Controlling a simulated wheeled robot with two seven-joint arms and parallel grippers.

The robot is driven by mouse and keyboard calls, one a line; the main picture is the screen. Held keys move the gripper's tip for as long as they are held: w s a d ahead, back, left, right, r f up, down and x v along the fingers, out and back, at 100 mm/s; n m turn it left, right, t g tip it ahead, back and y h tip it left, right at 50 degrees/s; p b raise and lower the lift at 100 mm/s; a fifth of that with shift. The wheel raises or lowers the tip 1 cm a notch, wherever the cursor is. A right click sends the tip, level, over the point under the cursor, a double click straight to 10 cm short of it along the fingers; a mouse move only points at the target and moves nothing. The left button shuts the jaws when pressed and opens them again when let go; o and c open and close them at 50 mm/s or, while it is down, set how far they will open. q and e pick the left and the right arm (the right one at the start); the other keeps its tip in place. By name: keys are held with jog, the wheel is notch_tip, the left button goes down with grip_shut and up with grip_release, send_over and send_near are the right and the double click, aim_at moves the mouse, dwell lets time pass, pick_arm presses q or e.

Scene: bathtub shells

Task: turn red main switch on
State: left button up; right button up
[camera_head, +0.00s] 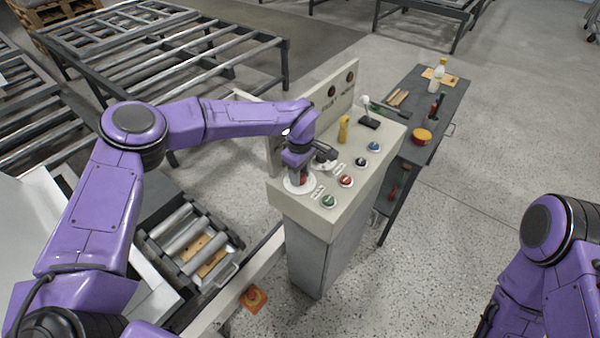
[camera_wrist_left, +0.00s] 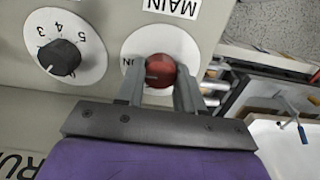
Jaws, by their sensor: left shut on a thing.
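The red main switch (camera_wrist_left: 160,71) is a round knob on a white disc under a "MAIN" label in the left wrist view. In the head view its white dial (camera_head: 299,183) sits at the near left corner of the control panel (camera_head: 312,213). My left gripper (camera_head: 299,172) reaches down onto it; in the left wrist view its two fingers (camera_wrist_left: 159,92) are on either side of the red knob and shut on it. The knob's exact turn is hard to read. My right arm shows at the right edge of the head view, but its gripper is out of sight.
The panel top holds green (camera_head: 328,201), red (camera_head: 345,181) and blue (camera_head: 374,146) buttons, and a yellow object (camera_head: 344,129). A black knob (camera_wrist_left: 60,57) with a numbered dial is beside the main switch. A dark side table (camera_head: 440,105) stands behind. Roller conveyors (camera_head: 185,240) lie left.

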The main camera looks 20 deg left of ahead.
pick_arm(q)
jog(key=o, duration=1)
jog(key=shift+r, duration=0.1)
jog(key=shift+o, duration=0.2)
jog(key=shift+w+r+b, duration=0.1)
jog(key=shift+r+b, duration=0.2)
jog(key=shift+r, duration=0.1)
notch_tip(320, 180, up, 10)
jog(key=b, duration=0.2)
jog(key=shift+b, duration=0.3)
jog(key=shift+f, duration=0.15)
